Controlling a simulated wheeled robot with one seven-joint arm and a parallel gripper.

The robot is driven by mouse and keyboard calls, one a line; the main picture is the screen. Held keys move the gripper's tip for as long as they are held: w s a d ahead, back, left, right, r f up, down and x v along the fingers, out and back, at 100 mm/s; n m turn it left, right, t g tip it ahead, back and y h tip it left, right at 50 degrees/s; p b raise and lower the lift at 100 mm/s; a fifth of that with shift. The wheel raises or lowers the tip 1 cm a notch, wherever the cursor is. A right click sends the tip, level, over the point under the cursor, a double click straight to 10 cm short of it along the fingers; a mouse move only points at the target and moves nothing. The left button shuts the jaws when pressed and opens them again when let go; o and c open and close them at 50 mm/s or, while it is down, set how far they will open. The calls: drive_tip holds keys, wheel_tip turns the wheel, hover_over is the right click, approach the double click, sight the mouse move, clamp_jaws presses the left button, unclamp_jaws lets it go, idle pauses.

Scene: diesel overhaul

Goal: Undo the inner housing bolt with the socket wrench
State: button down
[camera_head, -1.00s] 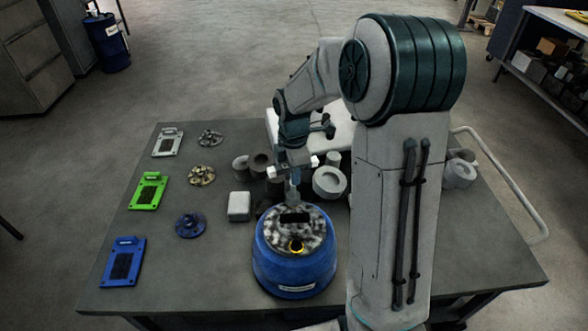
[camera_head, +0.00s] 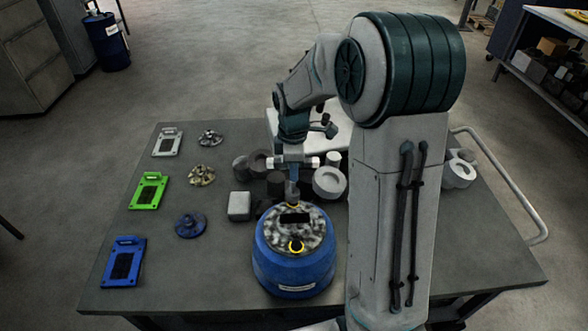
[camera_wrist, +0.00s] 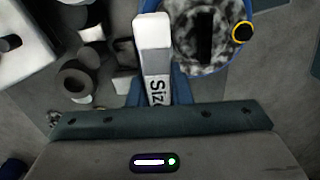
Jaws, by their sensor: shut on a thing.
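The blue round housing (camera_head: 290,272) stands on the table with a mottled grey-white top and a dark slot. One yellow-ringed bolt (camera_head: 296,246) is at the near side of that top; in the wrist view a yellow ring (camera_wrist: 242,32) shows at the housing's edge. A second yellow ring (camera_head: 294,206) is partly visible at the far side, under the tool. My gripper (camera_head: 293,176) is above that far side, shut on the grey socket wrench (camera_wrist: 153,62), which is marked "Size". The wrench's lower end is at or just over the far ring; I cannot tell whether it is seated.
Grey cylinders, one of them a ring-shaped part (camera_head: 329,182), stand close behind the housing. A white block (camera_head: 239,206) is at its left. Blue (camera_head: 123,262), green (camera_head: 149,190) and white (camera_head: 167,142) plates and several round parts lie on the left of the table.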

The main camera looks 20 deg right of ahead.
drive_tip(key=m, duration=0.3)
drive_tip(key=shift+b, duration=0.35)
drive_tip(key=m, duration=0.4)
drive_tip(key=shift+m+b, duration=0.3)
drive_tip(key=shift+b, duration=0.05)
drive_tip(key=m, duration=0.4)
drive_tip(key=shift+a, duration=0.1)
drive_tip(key=m, duration=0.3)
drive_tip(key=shift+b, duration=0.35)
drive_tip(key=m, duration=1)
drive_tip(key=shift+m+p, duration=0.3)
drive_tip(key=m+p, duration=0.1)
drive_tip(key=m, duration=0.3)
